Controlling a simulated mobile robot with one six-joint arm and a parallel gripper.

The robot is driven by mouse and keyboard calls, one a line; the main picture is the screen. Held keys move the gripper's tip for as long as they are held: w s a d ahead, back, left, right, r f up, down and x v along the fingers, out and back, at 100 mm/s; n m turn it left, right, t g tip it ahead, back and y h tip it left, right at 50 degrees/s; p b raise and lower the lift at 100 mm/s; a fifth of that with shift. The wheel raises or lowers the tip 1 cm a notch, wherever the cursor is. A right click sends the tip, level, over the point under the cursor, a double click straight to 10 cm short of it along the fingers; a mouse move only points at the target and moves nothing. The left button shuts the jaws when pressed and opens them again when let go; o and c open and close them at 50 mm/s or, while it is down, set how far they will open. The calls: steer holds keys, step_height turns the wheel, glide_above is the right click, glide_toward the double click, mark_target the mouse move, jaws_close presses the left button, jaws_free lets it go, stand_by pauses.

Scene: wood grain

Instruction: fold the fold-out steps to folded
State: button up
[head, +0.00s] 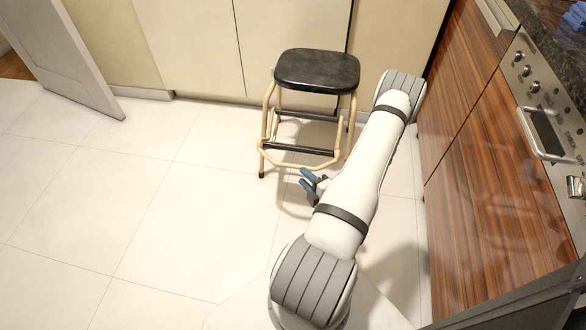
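The fold-out steps (301,149) belong to a stool with a black seat (317,70) and a cream tubular frame. It stands upright on the floor in front of the cream cabinets. A black lower tread shows at the front, below and forward of the seat, with another dark bar behind it. My gripper (304,180) is low in front of the frame's lower front bar, with its blue fingertips pointing left. The fingers are apart with nothing seen between them. Whether they touch the frame is unclear. My arm hides part of the stool's right side.
Cream cabinets (190,45) stand close behind the stool. A wood-grain cabinet front (490,190) and an oven with knobs and a handle (545,135) line the right side. A grey door (75,50) stands open at the upper left. The tiled floor (120,190) at left is clear.

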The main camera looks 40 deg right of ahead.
mark_target(293, 165)
steer(key=w, duration=0.2)
steer(key=w+f+b, duration=0.1)
steer(key=w, duration=0.2)
steer(key=w+b, duration=0.1)
steer(key=w, duration=0.1)
steer(key=shift+w+d+f, duration=0.2)
steer(key=shift+d+f, duration=0.05)
steer(key=shift+d, duration=0.1)
steer(key=shift+c, duration=0.3)
jaws_close()
